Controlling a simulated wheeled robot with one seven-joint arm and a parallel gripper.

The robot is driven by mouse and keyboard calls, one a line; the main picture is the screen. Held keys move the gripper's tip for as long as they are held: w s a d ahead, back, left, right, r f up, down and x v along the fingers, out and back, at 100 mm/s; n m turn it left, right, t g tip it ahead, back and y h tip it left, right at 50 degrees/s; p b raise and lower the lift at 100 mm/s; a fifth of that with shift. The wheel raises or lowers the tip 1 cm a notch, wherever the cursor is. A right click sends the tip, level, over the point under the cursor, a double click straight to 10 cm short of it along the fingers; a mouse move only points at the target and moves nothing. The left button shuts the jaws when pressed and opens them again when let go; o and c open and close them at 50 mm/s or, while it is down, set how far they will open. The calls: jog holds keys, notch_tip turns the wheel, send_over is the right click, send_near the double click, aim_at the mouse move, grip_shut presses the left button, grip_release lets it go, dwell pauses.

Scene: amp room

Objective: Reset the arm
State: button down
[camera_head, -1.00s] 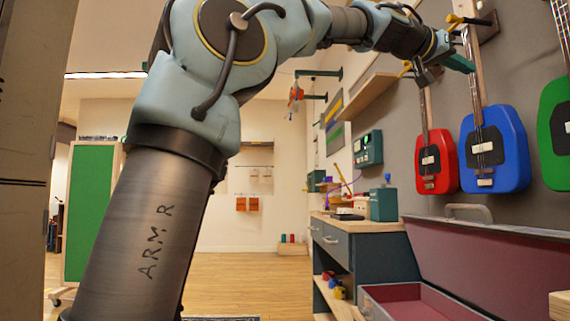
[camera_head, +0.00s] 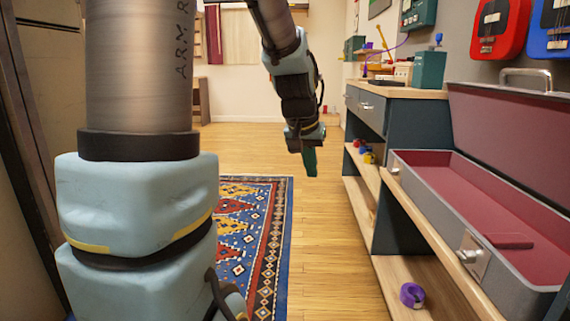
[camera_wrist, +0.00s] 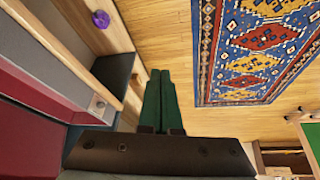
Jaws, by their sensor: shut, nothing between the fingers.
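My gripper (camera_head: 309,160) hangs from my arm in the middle of the head view, pointing down above the wooden floor. Its green fingers are closed together with nothing between them. In the wrist view the fingers (camera_wrist: 160,88) lie side by side against the floor and the edge of the bench. The gripper touches nothing that I can see. My large arm links fill the left of the head view.
An open case (camera_head: 440,185) with a red lining lies on the bench at right. A purple ring (camera_head: 412,295) sits on the lower shelf (camera_head: 440,310). A patterned rug (camera_head: 280,230) covers the floor at left.

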jog(key=s+a+f+n+g+y, duration=0.2)
jog(key=s+a+f+n+g, duration=0.1)
jog(key=s+a+f, duration=0.9)
notch_tip(320, 180, up, 39)
jog(key=p, duration=3.7)
jog(key=shift+s+a, duration=0.4)
